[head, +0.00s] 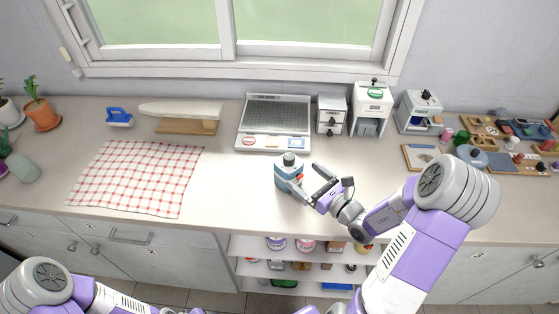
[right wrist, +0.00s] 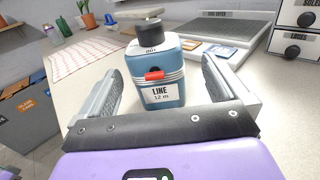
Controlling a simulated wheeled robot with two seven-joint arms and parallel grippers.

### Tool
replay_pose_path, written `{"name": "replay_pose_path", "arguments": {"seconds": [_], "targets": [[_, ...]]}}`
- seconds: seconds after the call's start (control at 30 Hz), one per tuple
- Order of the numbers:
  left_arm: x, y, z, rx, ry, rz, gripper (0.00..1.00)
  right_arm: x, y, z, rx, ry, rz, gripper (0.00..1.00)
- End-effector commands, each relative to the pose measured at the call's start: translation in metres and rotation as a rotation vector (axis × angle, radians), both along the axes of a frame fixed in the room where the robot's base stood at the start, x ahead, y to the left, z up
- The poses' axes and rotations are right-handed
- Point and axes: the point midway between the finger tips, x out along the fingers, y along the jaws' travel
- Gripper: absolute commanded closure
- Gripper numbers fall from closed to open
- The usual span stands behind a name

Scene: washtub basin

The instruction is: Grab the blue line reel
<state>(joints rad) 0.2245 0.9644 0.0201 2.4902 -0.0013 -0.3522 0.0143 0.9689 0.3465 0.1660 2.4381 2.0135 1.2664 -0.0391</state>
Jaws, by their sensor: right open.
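The blue line reel (head: 283,178) stands upright on the counter, with a dark knob on top. In the right wrist view the reel (right wrist: 157,83) shows a red tab and a white label reading "LINE 12 m". My right gripper (head: 308,185) is open at the reel's front right side. In the right wrist view its two fingers (right wrist: 160,85) are spread to either side of the reel, with gaps between. My left arm (head: 60,290) shows at the lower left, but its gripper is out of view.
A flat scale-like tray (head: 272,142) lies behind the reel, with small drawer boxes (head: 331,113) to its right. A red-checked cloth (head: 135,178) lies to the left. The counter between cloth and reel is clear. Open shelves (head: 262,252) sit below the front edge.

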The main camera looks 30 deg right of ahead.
Motion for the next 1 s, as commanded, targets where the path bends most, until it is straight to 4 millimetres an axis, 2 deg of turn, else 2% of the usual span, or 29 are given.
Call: {"name": "replay_pose_path", "arguments": {"seconds": [0.53, 0.83, 0.87, 1.0], "targets": [[0.0, 0.0, -0.01, 0.0, 0.001, 0.001, 0.39, 0.064, 0.024, 0.004, 0.0, 0.0, 0.004, 0.0], [0.0, 0.0, -0.01, 0.0, 0.001, 0.001, 0.39, 0.07, 0.025, 0.004, 0.0, 0.002, 0.003, 0.0], [0.0, 0.0, -0.01, 0.0, 0.001, 0.0, 0.39, 0.07, 0.025, 0.004, 0.0, 0.002, 0.003, 0.02], [0.0, 0.0, -0.01, 0.0, 0.001, 0.001, 0.39, 0.07, 0.025, 0.004, 0.001, 0.001, 0.003, 0.23]]}}
